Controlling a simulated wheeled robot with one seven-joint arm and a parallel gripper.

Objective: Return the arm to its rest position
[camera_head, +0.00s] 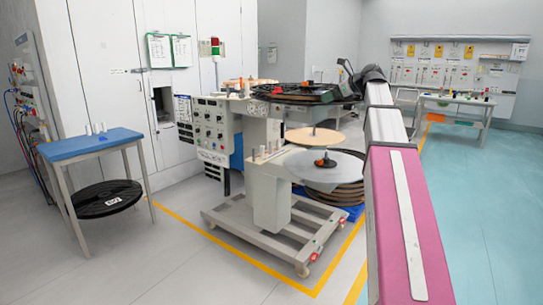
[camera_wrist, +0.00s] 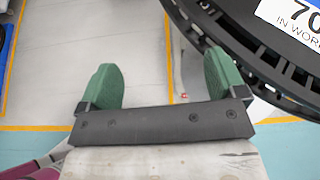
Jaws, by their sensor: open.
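My arm, with a pink link and a grey link, reaches from the lower right of the head view up to the rewind machine (camera_head: 265,195). My gripper (camera_wrist: 161,78) has two green fingers, spread apart with nothing between them; grey floor shows through the gap. In the head view the gripper end (camera_head: 346,72) is small and partly hidden beside the black reel (camera_head: 295,92) on top of the machine. That reel, with a white label, also fills the upper right of the wrist view (camera_wrist: 255,60), close to the right finger. I cannot tell whether they touch.
A blue-topped table (camera_head: 92,144) stands at left, with a black reel (camera_head: 106,199) beneath it. A light disc (camera_head: 314,137) and a grey disc (camera_head: 322,176) sit on the machine below the top reel. A workbench (camera_head: 455,101) is at the back right. Open blue-green floor lies at right.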

